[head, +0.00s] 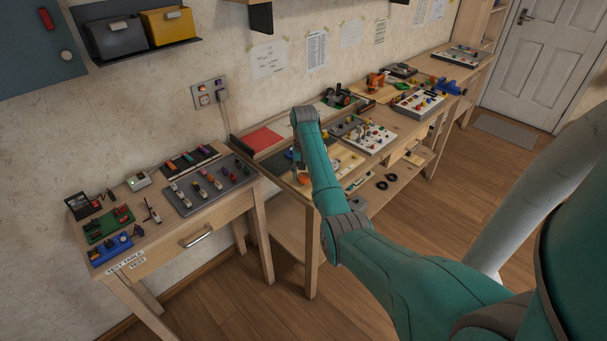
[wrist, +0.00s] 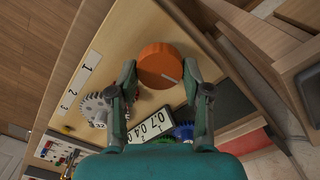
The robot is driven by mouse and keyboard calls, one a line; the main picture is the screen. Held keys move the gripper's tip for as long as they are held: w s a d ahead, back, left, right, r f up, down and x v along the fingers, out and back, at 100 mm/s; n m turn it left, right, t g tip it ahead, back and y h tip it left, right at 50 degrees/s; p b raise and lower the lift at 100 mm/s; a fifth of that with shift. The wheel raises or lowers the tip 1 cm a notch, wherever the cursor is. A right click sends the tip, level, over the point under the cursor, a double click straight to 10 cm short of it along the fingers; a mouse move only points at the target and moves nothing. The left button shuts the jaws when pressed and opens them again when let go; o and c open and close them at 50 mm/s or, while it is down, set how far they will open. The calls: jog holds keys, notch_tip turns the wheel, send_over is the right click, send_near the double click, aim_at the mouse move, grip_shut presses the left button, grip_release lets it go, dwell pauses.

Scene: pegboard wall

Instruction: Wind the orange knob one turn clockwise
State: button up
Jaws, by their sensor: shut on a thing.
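The orange knob (wrist: 158,62) is round, with a pale mark on its face pointing toward the lower right in the wrist view. It sits on a light wooden board (wrist: 110,60). My gripper (wrist: 160,70) has one finger on each side of the knob, shut on its lower part. In the head view my gripper (head: 300,168) is down at the near left end of the long workbench, and the knob is mostly hidden there by my arm.
A grey gear (wrist: 95,107), a number display (wrist: 152,128) and a blue gear (wrist: 183,131) lie close to the fingers. A strip numbered 1 to 3 (wrist: 80,80) is left of the knob. A separate table (head: 150,225) with small devices stands at left.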

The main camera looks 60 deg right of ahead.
aim_at(304, 176)
jog(key=m, duration=0.6)
jog(key=shift+s, duration=0.1)
jog(key=shift+m, duration=0.3)
dwell(0.3)
jog(key=o, duration=1.2)
jog(key=shift+c, duration=0.2)
jog(key=shift+r, duration=0.1)
jog(key=shift+r, duration=3.6)
